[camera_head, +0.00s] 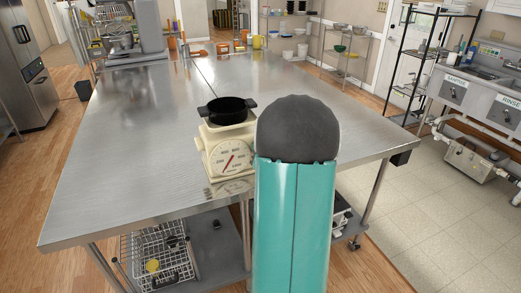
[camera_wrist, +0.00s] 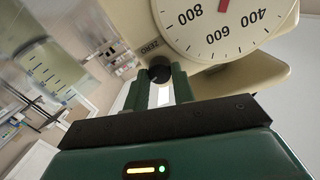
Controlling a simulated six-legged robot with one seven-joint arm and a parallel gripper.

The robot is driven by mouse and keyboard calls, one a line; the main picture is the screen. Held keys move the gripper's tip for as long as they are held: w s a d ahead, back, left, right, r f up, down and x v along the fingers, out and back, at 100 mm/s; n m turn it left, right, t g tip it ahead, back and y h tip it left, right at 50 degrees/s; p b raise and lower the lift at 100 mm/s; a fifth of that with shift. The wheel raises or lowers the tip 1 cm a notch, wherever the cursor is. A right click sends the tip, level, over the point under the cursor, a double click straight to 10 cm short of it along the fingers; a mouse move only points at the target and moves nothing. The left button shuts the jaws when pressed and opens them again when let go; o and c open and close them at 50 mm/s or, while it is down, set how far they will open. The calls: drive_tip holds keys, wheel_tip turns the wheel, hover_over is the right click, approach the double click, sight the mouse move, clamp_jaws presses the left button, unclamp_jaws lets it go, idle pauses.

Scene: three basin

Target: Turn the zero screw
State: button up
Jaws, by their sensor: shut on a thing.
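A cream kitchen scale with a round dial (camera_head: 231,158) stands on the steel table (camera_head: 130,150), near its front edge in the head view. A black pot (camera_head: 227,110) sits on its top. In the wrist view the scale (camera_wrist: 275,75) is upside down and fills the upper right. The black zero screw (camera_wrist: 159,73) sits below the dial, next to the "ZERO" lettering. My gripper (camera_wrist: 160,80) is at the screw, its two green fingers on either side of it and shut on it. In the head view my arm hides the gripper and the screw.
Orange-handled items and a yellow mug (camera_head: 258,42) stand at the table's far end, beside a grey machine (camera_head: 130,35) at the far left. A wire basket (camera_head: 158,262) is on the lower shelf. The table's left half is largely clear. Sinks are at the right.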

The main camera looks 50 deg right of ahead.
drive_tip(key=shift+m, duration=0.8)
drive_tip(key=shift+r, duration=0.1)
drive_tip(key=o, duration=1)
drive_tip(key=v, duration=1.3)
drive_tip(key=shift+s, duration=0.4)
